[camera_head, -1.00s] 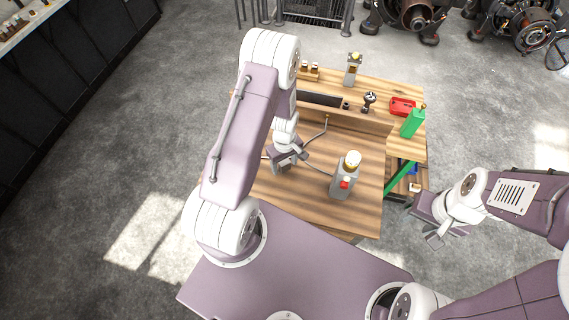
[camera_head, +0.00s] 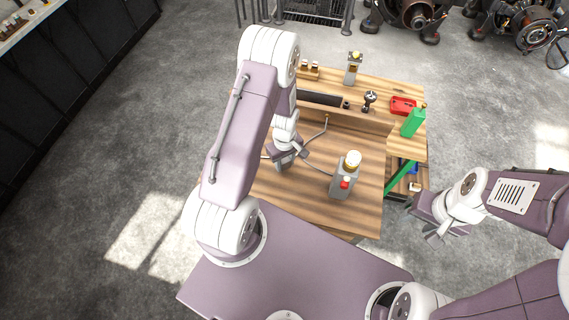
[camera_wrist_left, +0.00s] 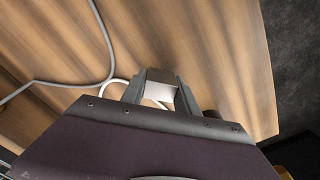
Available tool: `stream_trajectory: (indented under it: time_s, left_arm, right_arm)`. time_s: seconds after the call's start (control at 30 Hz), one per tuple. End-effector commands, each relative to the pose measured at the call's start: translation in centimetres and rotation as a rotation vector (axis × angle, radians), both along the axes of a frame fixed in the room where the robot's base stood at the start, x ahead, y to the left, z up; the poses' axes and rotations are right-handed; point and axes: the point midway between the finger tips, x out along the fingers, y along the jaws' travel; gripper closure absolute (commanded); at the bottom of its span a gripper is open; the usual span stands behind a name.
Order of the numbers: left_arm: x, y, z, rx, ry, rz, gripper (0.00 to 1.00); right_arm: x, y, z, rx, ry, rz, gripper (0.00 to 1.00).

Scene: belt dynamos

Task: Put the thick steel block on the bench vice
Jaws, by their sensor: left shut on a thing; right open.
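My left gripper (camera_head: 284,166) is low over the left part of the wooden bench (camera_head: 315,205). In the left wrist view its two fingers (camera_wrist_left: 160,101) are shut on a pale steel block (camera_wrist_left: 158,90), which has a bright silver face. I cannot tell whether the block touches the wood. In the head view the block is hidden by the gripper. I cannot make out the bench vice for certain in either view. My right gripper (camera_head: 441,233) is open and empty, off the bench's right side above the floor.
A grey box with a red button and pale dome (camera_head: 345,178) stands at the bench's front right. A grey cable (camera_wrist_left: 104,45) loops near the gripper.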

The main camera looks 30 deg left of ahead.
Motion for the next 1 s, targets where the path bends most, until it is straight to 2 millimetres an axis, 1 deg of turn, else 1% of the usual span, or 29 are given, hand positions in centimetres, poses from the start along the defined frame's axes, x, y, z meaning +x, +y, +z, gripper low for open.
stream_trajectory:
  time_s: [0.17, 0.5, 0.6, 0.7, 0.8, 0.93, 1.0]
  left_arm:
    - [0.2, 0.0, 2.9, 0.001, -0.008, 0.000, 1.00]
    - [6.2, -4.8, 7.2, 0.000, -0.007, -0.005, 1.00]
    - [7.6, -5.9, 8.4, 0.000, -0.005, -0.004, 1.00]
    - [8.6, -6.7, 9.2, 0.000, -0.004, -0.001, 1.00]
    - [9.1, -7.1, 9.7, 0.000, -0.001, -0.001, 1.00]
    - [9.2, -7.2, 9.9, -0.001, -0.001, 0.001, 1.00]
    - [9.0, -7.2, 10.0, 0.000, 0.000, 0.010, 1.00]
  right_arm:
    - [0.0, 0.0, -0.8, 0.000, 0.000, 0.000, 0.54]
    - [0.0, 0.0, -2.6, 0.000, 0.000, 0.000, 0.54]
    - [0.0, 0.0, -2.9, 0.000, 0.000, 0.000, 0.54]
    - [0.0, 0.0, -3.1, 0.000, 0.000, 0.000, 0.54]
    - [0.0, 0.0, -3.2, 0.000, 0.000, 0.000, 0.54]
    - [0.0, 0.0, -3.2, 0.000, 0.000, 0.000, 0.54]
    - [0.0, 0.0, -3.1, 0.000, 0.000, 0.000, 0.54]
